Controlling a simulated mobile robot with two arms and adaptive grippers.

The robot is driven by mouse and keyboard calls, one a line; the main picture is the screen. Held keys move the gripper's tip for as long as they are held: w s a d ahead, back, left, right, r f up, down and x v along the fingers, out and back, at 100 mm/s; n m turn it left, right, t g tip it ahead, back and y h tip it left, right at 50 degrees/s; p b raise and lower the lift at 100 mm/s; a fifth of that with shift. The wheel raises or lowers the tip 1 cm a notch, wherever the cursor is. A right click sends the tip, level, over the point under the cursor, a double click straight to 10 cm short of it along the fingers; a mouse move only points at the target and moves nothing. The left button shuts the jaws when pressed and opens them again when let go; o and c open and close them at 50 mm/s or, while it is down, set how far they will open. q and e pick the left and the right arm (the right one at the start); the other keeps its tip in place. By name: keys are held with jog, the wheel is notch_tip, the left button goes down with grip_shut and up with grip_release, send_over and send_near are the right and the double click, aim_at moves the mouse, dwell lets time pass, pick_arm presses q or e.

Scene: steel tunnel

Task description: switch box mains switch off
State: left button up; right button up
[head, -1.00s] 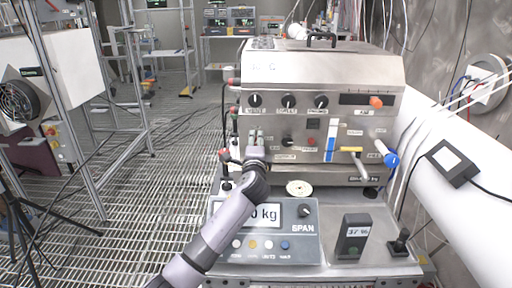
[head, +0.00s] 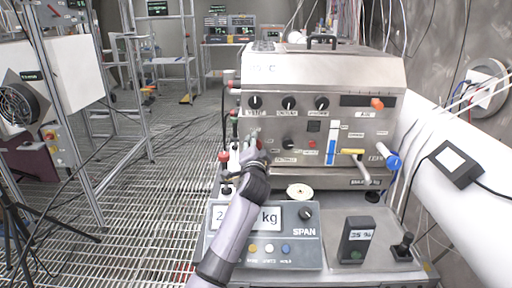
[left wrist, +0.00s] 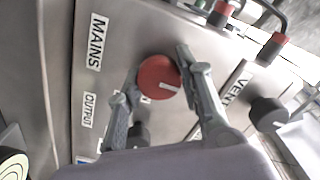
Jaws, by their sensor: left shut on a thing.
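The switch box (head: 330,75) is a brushed steel cabinet with several knobs on its front panel. In the left wrist view the mains switch (left wrist: 158,76) is a round red knob beside the MAINS label (left wrist: 95,42). Its white mark points toward the lower right of that picture. My left gripper (left wrist: 155,88) is shut on the red knob, one finger on each side. In the head view my left gripper (head: 250,140) is at the left part of the panel and hides the knob. My right gripper is not in view.
A scale with a kg display (head: 268,217) stands in front of the box, under my left forearm. A dark block with a small display (head: 356,238) and a joystick (head: 403,245) are at the right. A blue-ended lever (head: 391,161) sticks out of the panel. A black knob (left wrist: 268,113) is near the VENT label.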

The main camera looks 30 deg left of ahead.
pick_arm(q)
jog(key=shift+f, duration=0.1)
dwell(0.3)
jog(key=o, duration=1.2)
jog(key=shift+c, duration=0.2)
jog(key=v, duration=1.2)
